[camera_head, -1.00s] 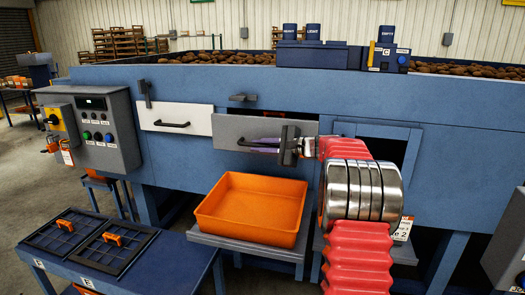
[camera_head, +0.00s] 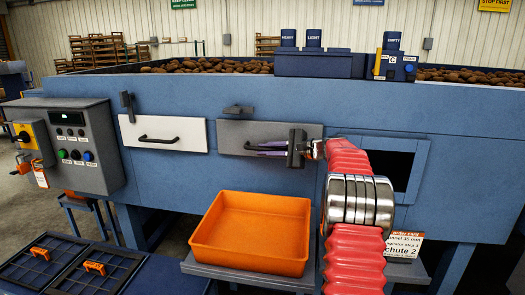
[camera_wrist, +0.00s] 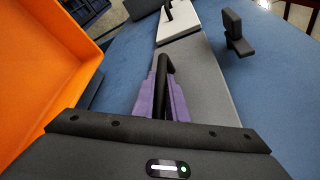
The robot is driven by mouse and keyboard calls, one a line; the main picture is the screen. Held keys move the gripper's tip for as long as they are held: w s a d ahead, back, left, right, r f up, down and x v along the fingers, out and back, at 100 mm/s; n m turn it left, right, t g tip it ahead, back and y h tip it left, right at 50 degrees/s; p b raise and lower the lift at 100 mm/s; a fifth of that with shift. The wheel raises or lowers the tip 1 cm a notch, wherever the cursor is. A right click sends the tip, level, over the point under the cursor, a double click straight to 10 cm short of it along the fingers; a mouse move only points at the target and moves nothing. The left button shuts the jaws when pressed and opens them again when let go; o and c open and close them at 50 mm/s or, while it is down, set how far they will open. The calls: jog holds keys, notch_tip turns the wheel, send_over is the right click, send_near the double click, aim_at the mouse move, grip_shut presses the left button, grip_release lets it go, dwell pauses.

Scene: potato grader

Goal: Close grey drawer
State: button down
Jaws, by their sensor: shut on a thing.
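The grey drawer (camera_head: 232,131) is in the middle of the blue machine's front, right of a white drawer. Its front looks flush or nearly flush with the machine, and no opening shows above it. My gripper (camera_head: 264,150) is at the black bar handle (camera_head: 250,148) of the grey drawer. In the wrist view my purple fingers (camera_wrist: 163,95) are shut around the handle (camera_wrist: 166,62), one on each side. The grey front (camera_wrist: 205,90) also shows there beside them. Part of the drawer's right end is hidden behind my gripper.
The white drawer (camera_head: 186,133) looks closed on the left. An orange tray (camera_head: 205,247) stands on a shelf below the grey drawer. A dark square opening (camera_head: 397,165) is right of my arm. A control box (camera_head: 78,118) is at the left. A latch (camera_head: 238,111) sits above the grey drawer.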

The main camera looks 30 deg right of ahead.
jog(key=shift+d+f, duration=0.1)
jog(key=shift+d, duration=0.2)
jog(key=c, duration=2)
grip_release()
jog(key=shift+w, duration=0.2)
jog(key=shift+o, duration=1.2)
jog(key=shift+a, duration=0.15)
jog(key=shift+s, duration=0.15)
jog(key=v, duration=1.3)
jog(key=shift+s, duration=0.3)
